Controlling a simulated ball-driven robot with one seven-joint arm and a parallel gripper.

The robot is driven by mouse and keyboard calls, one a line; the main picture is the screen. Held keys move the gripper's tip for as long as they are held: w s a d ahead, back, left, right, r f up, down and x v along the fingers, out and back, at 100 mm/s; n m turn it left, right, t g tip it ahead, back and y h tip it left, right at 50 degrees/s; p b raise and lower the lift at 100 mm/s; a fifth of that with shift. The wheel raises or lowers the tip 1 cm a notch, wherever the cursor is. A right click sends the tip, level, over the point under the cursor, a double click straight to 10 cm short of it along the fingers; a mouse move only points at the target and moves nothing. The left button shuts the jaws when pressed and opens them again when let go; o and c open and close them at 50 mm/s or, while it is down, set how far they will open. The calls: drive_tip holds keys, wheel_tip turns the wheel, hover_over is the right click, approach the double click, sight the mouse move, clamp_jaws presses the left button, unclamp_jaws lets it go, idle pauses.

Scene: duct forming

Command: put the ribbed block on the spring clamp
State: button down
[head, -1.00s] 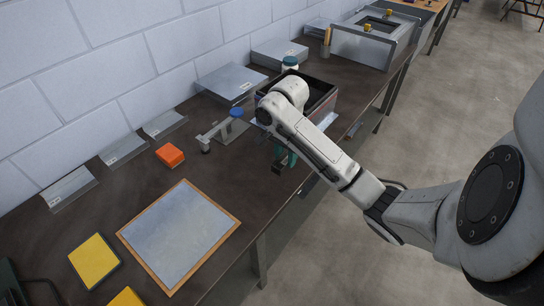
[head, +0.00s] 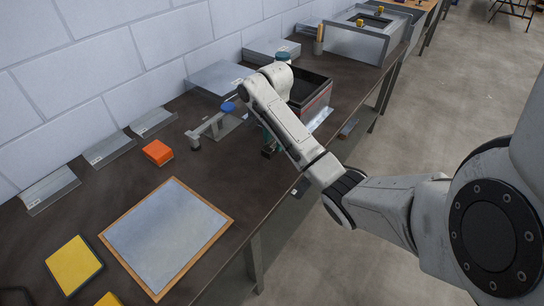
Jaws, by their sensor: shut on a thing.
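My gripper (head: 267,147) is at the near edge of the bench, just left of and in front of the dark open box, and partly hidden behind my forearm. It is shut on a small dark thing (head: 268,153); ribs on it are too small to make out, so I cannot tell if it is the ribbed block. A metal clamp-like fixture with a long bar and a blue knob (head: 228,107) stands on the bench left of my gripper, apart from it. I cannot tell if this is the spring clamp.
An orange block (head: 157,152) and a grey sheet with a wooden border (head: 168,233) lie on the left. A yellow block (head: 74,265) is at the lower left. The dark box (head: 318,97) and a teal-lidded jar (head: 283,57) stand behind my arm. Metal pieces line the wall.

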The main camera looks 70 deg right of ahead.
sight(272, 141)
drive_tip(key=f, duration=0.1)
drive_tip(key=w+d+f, duration=0.1)
drive_tip(key=d+f, duration=0.1)
drive_tip(key=shift+w+d, duration=0.2)
drive_tip(key=shift+w, duration=0.1)
drive_tip(key=shift+w+d+f, duration=0.25)
drive_tip(key=shift+d+f, duration=0.2)
drive_tip(key=shift+f, duration=0.15)
drive_tip(key=shift+a+f, duration=0.1)
drive_tip(key=shift+f, duration=1.4)
drive_tip(key=shift+f, duration=0.15)
drive_tip(key=c, duration=0.7)
unclamp_jaws()
wheel_tip(272, 141, up, 12)
drive_tip(key=p, duration=0.2)
drive_tip(key=shift+p, duration=0.3)
